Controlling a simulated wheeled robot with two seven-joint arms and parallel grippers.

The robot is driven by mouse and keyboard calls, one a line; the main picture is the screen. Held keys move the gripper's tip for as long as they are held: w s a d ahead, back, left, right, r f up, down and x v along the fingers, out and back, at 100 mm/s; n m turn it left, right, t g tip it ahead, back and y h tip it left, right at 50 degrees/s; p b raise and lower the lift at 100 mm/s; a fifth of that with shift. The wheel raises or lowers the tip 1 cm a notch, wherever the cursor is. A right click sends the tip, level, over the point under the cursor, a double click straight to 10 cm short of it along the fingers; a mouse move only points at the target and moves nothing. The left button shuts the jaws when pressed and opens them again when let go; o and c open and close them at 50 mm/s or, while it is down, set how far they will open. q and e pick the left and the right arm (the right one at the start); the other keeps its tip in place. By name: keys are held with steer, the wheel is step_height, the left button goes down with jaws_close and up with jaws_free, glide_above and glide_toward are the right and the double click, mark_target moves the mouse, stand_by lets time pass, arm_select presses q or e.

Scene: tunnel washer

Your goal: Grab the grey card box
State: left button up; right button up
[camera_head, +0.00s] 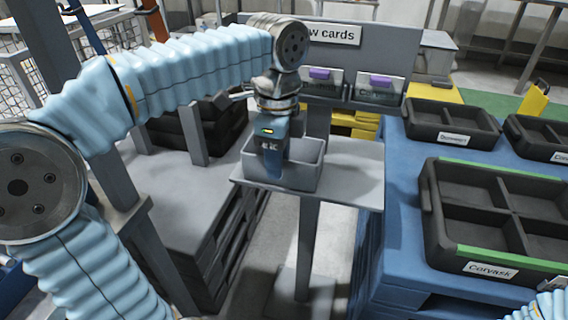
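The grey card box (308,172) is an open-topped grey tray on a small grey stand in the middle of the view. My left gripper (272,165) points down at the box, over its left half. Its fingers overlap the box in the picture and hide part of the box's walls and inside. I see the gripper from its side, so the gap between the fingers is hidden, and I cannot tell whether it touches the box.
The stand's top (350,185) is clear to the right of the box. A grey panel with a cards sign (333,33) and card holders with purple tabs (380,88) rises behind. Black divided trays (490,205) sit on a blue surface at right. Dark stacked pallets stand at left.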

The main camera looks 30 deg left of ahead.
arm_select(q)
step_height(320, 180, down, 2)
steer(key=shift+f, duration=0.1)
steer(key=shift+c, duration=0.3)
jaws_close()
